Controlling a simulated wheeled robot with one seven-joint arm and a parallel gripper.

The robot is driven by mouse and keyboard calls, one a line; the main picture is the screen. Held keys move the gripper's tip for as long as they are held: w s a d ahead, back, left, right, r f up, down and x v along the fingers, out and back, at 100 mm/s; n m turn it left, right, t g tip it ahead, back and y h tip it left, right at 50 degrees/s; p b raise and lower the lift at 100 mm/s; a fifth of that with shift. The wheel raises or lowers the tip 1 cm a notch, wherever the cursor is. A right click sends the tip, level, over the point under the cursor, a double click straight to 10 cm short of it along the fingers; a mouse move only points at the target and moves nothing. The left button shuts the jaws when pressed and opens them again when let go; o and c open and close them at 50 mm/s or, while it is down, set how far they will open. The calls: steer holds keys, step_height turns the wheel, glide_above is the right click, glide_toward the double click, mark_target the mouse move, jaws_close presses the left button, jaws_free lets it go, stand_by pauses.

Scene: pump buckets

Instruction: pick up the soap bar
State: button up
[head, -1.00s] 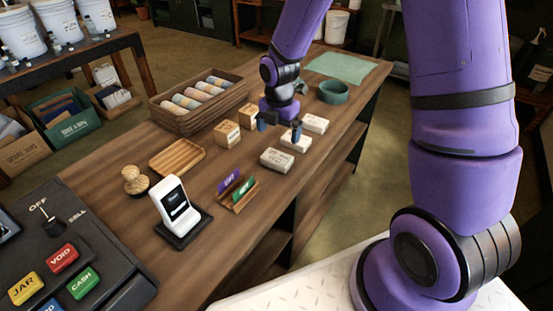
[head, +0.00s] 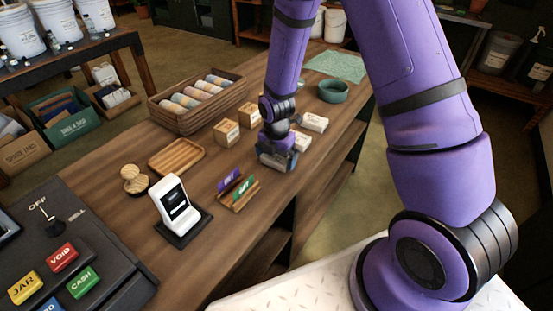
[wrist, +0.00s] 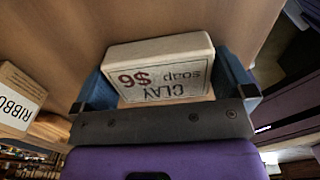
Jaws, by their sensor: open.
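A pale soap bar (wrist: 160,69) with a label reading "CLAY soap $6" lies on the wooden counter. In the wrist view it sits between the two blue fingers of my gripper (wrist: 168,92), which are open, one on each side of it. In the head view my gripper (head: 277,154) is low over the counter at this bar and mostly covers it. Whether the fingers touch the bar I cannot tell. Two more pale bars lie behind: one (head: 315,121) in the clear, another (head: 302,140) partly hidden by my gripper.
Two small boxes (head: 226,132) stand left of my gripper; a ribbon box (wrist: 17,97) shows in the wrist view. A basket of rolls (head: 160,115), a wooden tray (head: 176,157), a card holder (head: 240,194) and a green bowl (head: 333,91) are nearby.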

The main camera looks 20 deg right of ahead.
steer(key=c, duration=0.6)
steer(key=shift+c, duration=0.2)
